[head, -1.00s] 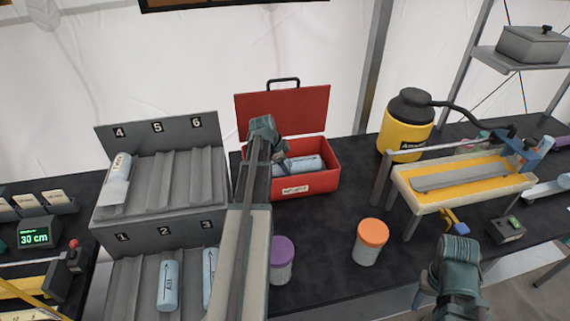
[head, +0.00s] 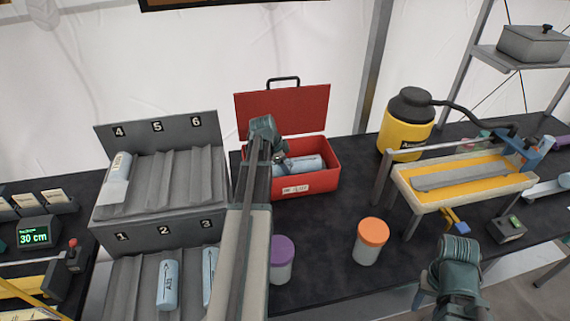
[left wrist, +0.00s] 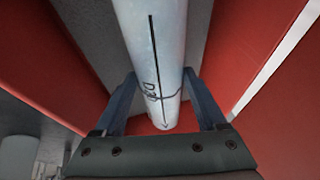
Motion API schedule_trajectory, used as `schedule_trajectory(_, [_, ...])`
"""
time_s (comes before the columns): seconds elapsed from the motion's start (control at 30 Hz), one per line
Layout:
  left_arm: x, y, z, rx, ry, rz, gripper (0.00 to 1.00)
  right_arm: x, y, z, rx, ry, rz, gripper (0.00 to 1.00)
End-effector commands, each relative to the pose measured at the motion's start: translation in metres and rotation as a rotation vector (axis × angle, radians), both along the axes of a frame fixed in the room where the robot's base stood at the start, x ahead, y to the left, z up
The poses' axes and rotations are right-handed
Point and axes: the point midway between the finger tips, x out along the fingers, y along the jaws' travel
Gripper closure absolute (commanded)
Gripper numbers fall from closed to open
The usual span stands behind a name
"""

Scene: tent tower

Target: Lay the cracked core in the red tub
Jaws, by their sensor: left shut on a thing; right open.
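The red tub (head: 323,187) stands open on the black table, its lid raised at the back. A pale blue cylindrical core (head: 306,163) lies level inside its walls. My left gripper (head: 280,160) reaches into the tub and is shut on this core. In the left wrist view the core (left wrist: 155,40) sits between the two fingers, with a black arrow and a dark crack-like line across it. Whether it touches the tub floor I cannot tell. My right gripper (head: 432,290) is open and empty at the lower right, in front of the table.
A grey rack (head: 160,237) with numbered slots stands left, holding several cores. A purple-lidded jar (head: 282,250) and an orange-lidded jar (head: 373,235) stand in front of the tub. A yellow jug (head: 405,125) and a yellow-topped trough (head: 460,178) are at right.

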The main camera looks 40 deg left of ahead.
Motion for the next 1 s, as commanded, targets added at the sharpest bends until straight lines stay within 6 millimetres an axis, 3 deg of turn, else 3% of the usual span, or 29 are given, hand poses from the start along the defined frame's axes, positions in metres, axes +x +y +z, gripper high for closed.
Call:
schedule_trajectory(0.07, [0.000, 0.000, -0.001, 0.000, -0.001, 0.000, 1.00, 0.000, 0.000, -0.001, 0.000, 0.000, 0.000, 0.50])
schedule_trajectory(0.1, [0.000, 0.000, -0.001, 0.000, -0.001, 0.000, 0.23, 0.000, 0.000, -0.001, 0.000, 0.000, 0.000, 0.50])
schedule_trajectory(0.23, [0.000, 0.000, -0.001, -0.001, -0.001, 0.000, 0.00, 0.000, 0.000, -0.001, 0.000, 0.000, 0.000, 0.50])
schedule_trajectory(0.67, [-0.003, 0.000, 0.006, 0.000, 0.000, 0.000, 0.00, 0.000, 0.000, 0.006, 0.000, 0.000, 0.000, 0.50])
schedule_trajectory(1.0, [-0.019, 0.001, 0.046, 0.000, 0.000, 0.000, 0.00, 0.000, 0.000, 0.046, 0.000, 0.000, 0.000, 0.50])
